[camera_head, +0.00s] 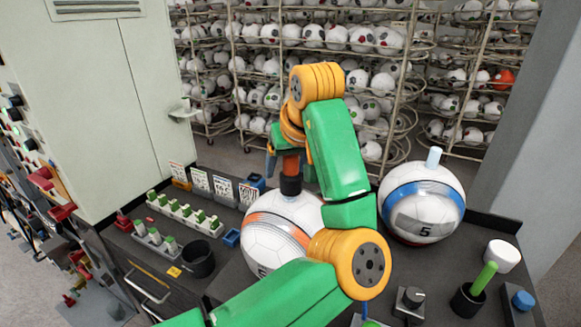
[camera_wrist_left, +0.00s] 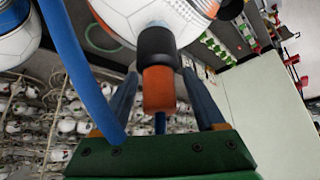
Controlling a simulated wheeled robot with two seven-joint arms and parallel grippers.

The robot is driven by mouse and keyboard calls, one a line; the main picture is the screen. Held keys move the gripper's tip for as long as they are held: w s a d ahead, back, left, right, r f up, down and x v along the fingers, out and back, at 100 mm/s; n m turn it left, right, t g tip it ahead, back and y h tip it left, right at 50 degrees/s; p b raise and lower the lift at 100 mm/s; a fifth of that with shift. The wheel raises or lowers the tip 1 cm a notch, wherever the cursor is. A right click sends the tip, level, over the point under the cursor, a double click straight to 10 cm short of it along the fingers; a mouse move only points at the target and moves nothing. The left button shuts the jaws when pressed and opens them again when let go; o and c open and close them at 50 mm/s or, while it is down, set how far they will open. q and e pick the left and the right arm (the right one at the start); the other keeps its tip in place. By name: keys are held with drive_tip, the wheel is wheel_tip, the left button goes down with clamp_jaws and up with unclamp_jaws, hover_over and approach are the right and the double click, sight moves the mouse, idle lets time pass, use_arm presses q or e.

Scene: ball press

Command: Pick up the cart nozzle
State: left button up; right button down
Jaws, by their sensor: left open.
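An orange and black nozzle (camera_head: 290,186) stands upright on top of a white ball with an orange band (camera_head: 272,240). My left gripper (camera_head: 290,170) is above this ball with its fingers around the nozzle. In the left wrist view, the nozzle (camera_wrist_left: 158,88) lies between the two blue-grey fingers of my left gripper (camera_wrist_left: 163,80), with gaps on both sides. The gripper is open. My left arm hides part of the ball in the head view. My right gripper is not in view.
A second ball with a blue band (camera_head: 421,203) and a light-blue nozzle (camera_head: 433,158) stands to the right. A green stick in a black cup (camera_head: 468,301) and a white cup (camera_head: 502,256) are at the right. A black cup (camera_head: 198,259) and switch rows (camera_head: 185,214) are left. Ball racks stand behind.

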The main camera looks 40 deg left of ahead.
use_arm(q)
drive_tip(key=shift+s, duration=0.15)
drive_tip(key=c, duration=0.6)
clamp_jaws()
drive_tip(key=shift+r, duration=0.15)
